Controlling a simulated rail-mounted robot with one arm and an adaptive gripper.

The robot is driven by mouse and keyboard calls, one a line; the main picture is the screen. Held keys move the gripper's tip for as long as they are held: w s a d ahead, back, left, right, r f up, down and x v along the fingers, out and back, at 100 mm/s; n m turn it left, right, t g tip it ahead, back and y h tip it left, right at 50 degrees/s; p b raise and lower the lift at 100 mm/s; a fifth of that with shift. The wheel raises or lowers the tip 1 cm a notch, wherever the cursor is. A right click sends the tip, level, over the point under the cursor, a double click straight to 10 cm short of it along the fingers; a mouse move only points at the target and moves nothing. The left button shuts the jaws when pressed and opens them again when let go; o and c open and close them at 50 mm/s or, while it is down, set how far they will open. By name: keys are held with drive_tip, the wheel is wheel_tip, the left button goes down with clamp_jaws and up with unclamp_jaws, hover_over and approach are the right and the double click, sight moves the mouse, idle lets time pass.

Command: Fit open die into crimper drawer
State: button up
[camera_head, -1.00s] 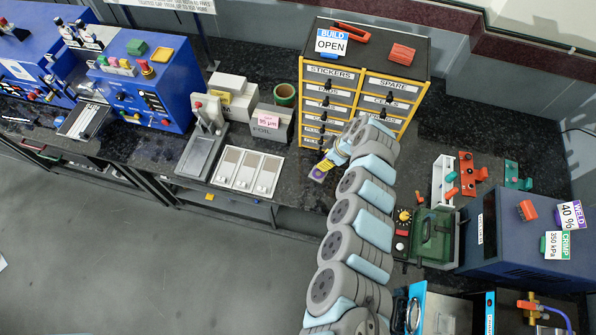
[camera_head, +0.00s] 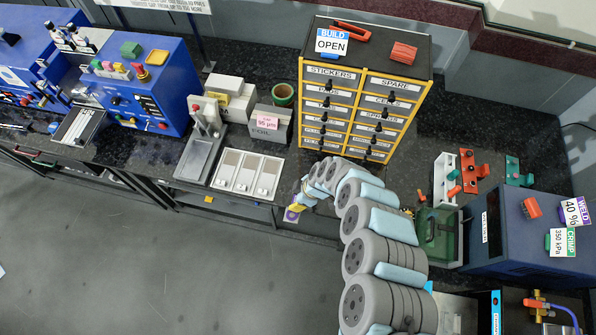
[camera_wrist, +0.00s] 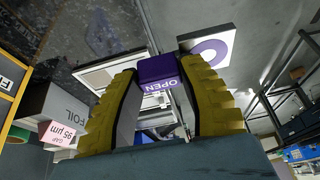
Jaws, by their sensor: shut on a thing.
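The open die shows in the wrist view as a purple block (camera_wrist: 157,70) marked OPEN. My gripper (camera_wrist: 160,88) is shut on it, with one yellow finger on each side. A pale plate with a purple ring (camera_wrist: 208,49) is just beyond the right finger; I cannot tell whether it belongs to the die. In the head view my gripper (camera_head: 296,207) holds the small purple die (camera_head: 291,215) near the counter's front edge, right of the white three-compartment tray. A blue machine (camera_head: 515,245) with WELD and CRIMP tags is at the right; I cannot make out a crimper drawer.
The white tray (camera_head: 232,190), a grey FOIL box (camera_head: 272,123) and a labelled drawer cabinet (camera_head: 365,85) stand behind my arm. A green device (camera_head: 437,235) and red and white racks (camera_head: 467,172) are to the right. Open floor lies in front.

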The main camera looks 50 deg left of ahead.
drive_tip(key=shift+s+d+f, duration=0.1)
drive_tip(key=shift+f, duration=0.05)
drive_tip(key=shift+f+b, duration=0.25)
drive_tip(key=shift+b, duration=0.15)
drive_tip(key=w+a+f+b, duration=0.2)
drive_tip(key=w+b, duration=0.1)
drive_tip(key=b, duration=0.3)
drive_tip(key=w+a+f+b, duration=0.2)
drive_tip(key=w+b, duration=0.1)
drive_tip(key=b, duration=0.3)
drive_tip(key=w+a+f+b, duration=0.2)
drive_tip(key=w+b, duration=0.1)
drive_tip(key=b, duration=0.2)
drive_tip(key=shift+b, duration=0.4)
drive_tip(key=shift+w+a+f+b, duration=0.3)
drive_tip(key=shift+w+f, duration=0.15)
drive_tip(key=shift+f, duration=0.2)
drive_tip(key=shift+w+a+f+b, duration=0.2)
drive_tip(key=shift+w+f+b, duration=0.1)
drive_tip(key=shift+w+f, duration=0.25)
drive_tip(key=shift+w+a+f+b, duration=0.25)
drive_tip(key=shift+w+f+b, duration=0.1)
drive_tip(key=shift+f, duration=1.65)
